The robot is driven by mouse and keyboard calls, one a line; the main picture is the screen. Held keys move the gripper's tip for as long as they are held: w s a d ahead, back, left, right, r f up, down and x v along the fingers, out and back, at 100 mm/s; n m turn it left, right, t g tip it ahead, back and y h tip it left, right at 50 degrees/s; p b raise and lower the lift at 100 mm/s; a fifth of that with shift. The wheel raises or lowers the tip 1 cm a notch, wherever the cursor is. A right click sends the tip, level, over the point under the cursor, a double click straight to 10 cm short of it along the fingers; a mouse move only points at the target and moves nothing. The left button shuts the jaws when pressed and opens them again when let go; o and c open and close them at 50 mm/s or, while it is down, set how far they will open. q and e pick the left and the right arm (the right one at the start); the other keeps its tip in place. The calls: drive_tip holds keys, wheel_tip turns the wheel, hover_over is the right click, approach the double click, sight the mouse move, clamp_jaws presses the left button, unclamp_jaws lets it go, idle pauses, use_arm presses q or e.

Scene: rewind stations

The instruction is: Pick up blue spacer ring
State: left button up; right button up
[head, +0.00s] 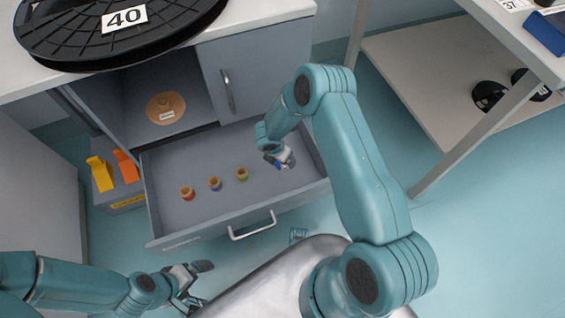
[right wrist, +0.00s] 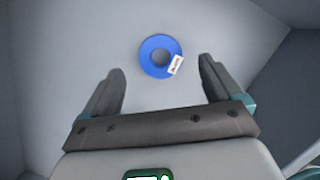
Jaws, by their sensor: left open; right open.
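The blue spacer ring (right wrist: 148,62) lies flat on a grey surface in the right wrist view, with a small white label on its right side. My right gripper (right wrist: 162,74) is open, its two fingers on either side below the ring, apart from it and empty. In the head view my right gripper (head: 282,159) is over the right part of the open drawer (head: 190,224), with a bit of blue showing at its tips; the ring is mostly hidden there. My left gripper (head: 197,284) is open and empty in front of the drawer.
A big black reel (head: 70,40) marked 40 lies on the counter. A bin (head: 118,201) with yellow and orange items is left of the drawer.

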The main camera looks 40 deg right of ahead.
drive_tip(key=b+x, duration=0.1)
drive_tip(key=x, duration=0.3)
drive_tip(key=shift+f, duration=0.15)
drive_tip(key=c, duration=1.1)
